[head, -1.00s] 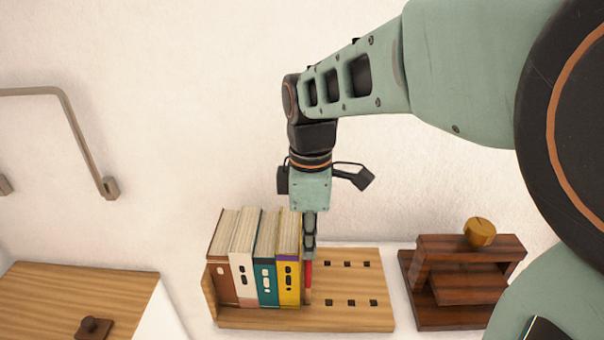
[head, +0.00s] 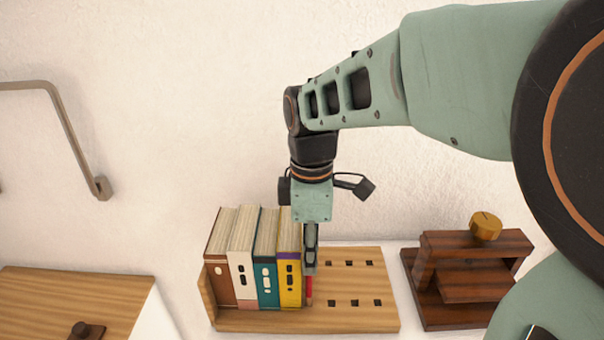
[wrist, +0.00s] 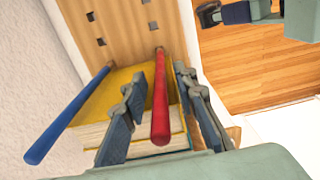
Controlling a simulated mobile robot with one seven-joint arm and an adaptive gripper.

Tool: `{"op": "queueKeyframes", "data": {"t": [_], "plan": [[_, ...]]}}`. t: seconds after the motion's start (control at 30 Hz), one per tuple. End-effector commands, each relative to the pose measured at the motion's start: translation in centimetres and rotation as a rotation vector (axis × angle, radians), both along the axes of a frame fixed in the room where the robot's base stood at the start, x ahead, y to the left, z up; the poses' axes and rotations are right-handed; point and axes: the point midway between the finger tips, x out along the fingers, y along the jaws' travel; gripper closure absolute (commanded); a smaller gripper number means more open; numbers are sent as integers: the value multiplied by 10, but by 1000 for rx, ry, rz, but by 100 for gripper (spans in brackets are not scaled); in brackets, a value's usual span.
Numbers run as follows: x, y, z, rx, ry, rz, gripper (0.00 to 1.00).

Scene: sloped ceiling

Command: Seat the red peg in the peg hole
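The red peg (wrist: 160,108) stands up from the wooden board, close beside the yellow book. In the wrist view its far end meets the board in line with a row of square holes; I cannot tell if it sits in one. In the head view only its lower part (head: 309,290) shows below my fingers. My gripper (wrist: 162,75) is open, with one finger on each side of the red peg and small gaps visible. In the head view my gripper (head: 310,268) points down at the right of the books. The board (head: 350,310) has several square holes in two rows.
Several books (head: 255,255) stand tight on the left of the peg. A blue peg (wrist: 65,120) stands left of my fingers in the wrist view. A dark wooden stand (head: 465,290) with a yellow knob is at right. The board's right part is clear.

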Motion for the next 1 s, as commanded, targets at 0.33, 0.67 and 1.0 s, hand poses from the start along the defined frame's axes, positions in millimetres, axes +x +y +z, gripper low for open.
{"op": "queueKeyframes", "data": {"t": [0.33,0.67,1.0], "plan": [[0,0,10,0,0,0,74],[0,0,52,0,-1,0,74],[0,0,101,0,0,0,74]]}}
